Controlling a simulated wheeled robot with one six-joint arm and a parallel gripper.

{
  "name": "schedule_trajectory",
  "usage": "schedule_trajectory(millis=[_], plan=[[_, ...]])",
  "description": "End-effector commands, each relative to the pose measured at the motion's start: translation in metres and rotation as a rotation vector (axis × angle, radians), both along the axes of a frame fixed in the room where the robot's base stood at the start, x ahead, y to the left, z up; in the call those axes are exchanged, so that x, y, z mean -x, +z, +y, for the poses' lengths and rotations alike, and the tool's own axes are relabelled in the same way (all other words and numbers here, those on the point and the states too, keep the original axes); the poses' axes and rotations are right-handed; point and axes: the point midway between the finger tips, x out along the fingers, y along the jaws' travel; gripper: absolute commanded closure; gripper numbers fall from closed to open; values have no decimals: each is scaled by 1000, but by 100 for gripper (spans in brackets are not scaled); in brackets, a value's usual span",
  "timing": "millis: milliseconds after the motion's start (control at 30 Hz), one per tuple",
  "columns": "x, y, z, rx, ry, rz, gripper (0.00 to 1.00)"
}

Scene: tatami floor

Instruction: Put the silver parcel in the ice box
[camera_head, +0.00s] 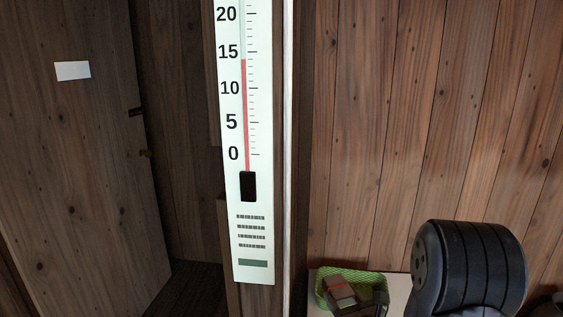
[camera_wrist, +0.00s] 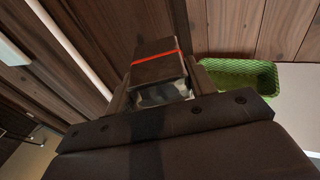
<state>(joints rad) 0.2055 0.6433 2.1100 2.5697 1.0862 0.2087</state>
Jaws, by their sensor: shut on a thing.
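The silver parcel (camera_wrist: 160,94) is a box with a red band. Its near side looks silver-grey, while its top looks dark brown, perhaps by reflection. In the wrist view my gripper (camera_wrist: 163,84) is shut on it, with a finger on each side. In the head view the parcel (camera_head: 341,290) shows low, right of centre, in front of the green basket, and my gripper (camera_head: 360,301) is partly hidden at the lower edge. No ice box can be made out in either view.
A green basket (camera_head: 325,273) stands on a pale surface (camera_head: 398,285) by the plank wall; it also shows right of the parcel in the wrist view (camera_wrist: 240,70). A large thermometer (camera_head: 250,205) hangs on a post at centre. A dark opening lies left of it, beside a wooden door (camera_head: 75,170).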

Motion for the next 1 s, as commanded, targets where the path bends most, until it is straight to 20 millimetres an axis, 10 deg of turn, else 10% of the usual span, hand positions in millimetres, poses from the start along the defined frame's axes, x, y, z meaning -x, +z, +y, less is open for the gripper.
schedule_trajectory(millis=[500,1000], plan=[[0,76,0,0,0,-1,78],[0,83,0,0,0,-1,78]])
